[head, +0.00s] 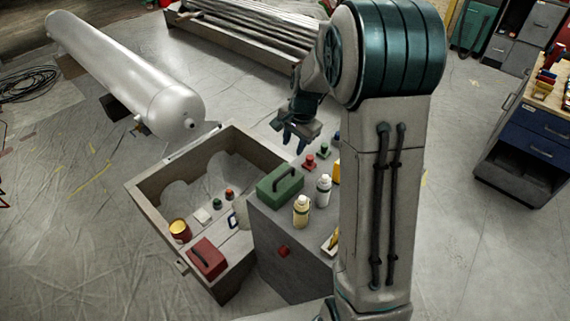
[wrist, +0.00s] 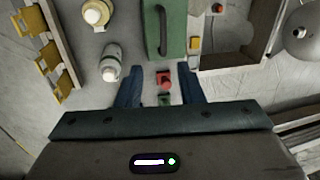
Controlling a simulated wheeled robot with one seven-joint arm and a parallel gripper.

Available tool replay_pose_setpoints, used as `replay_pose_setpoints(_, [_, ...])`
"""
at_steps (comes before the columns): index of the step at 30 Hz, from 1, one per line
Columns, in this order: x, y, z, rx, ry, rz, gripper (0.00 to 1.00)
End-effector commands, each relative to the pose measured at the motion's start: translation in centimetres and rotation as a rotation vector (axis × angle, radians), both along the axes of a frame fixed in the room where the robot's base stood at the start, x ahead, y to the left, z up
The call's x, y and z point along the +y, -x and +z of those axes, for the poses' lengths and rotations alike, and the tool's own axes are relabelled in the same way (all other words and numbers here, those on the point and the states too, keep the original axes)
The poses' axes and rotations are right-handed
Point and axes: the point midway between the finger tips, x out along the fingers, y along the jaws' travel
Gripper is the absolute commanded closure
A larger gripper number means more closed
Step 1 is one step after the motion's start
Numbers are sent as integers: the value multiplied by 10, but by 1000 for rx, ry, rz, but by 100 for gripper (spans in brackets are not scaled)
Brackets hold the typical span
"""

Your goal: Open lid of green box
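The green box (head: 280,187) stands on the grey cabinet top, with its lid down and a dark handle on the lid. It also shows at the top of the wrist view (wrist: 172,30), its handle running lengthwise. My gripper (head: 295,143) is in the air above and behind the box in the head view, fingers pointing down. In the wrist view my gripper (wrist: 160,73) has its two blue fingers apart, with nothing held. A small red object (wrist: 164,80) shows between them, seemingly on the surface below.
A white bottle (head: 323,190) and a cream bottle (head: 301,211) stand close to the right of the green box. Small red (head: 309,162) and green (head: 323,151) items stand behind it. An open crate (head: 150,205) with a red box (head: 207,259) lies to the left.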

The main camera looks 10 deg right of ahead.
Motion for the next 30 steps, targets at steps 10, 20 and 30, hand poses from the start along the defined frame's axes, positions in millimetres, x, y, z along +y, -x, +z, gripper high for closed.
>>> replay_pose_setpoints(10, [0,-14,-28,12,-14,-48,66])
replay_pose_setpoints(20, [6,-23,-87,13,-13,-46,66])
replay_pose_setpoints(30, [11,-32,-132,8,-13,-46,66])
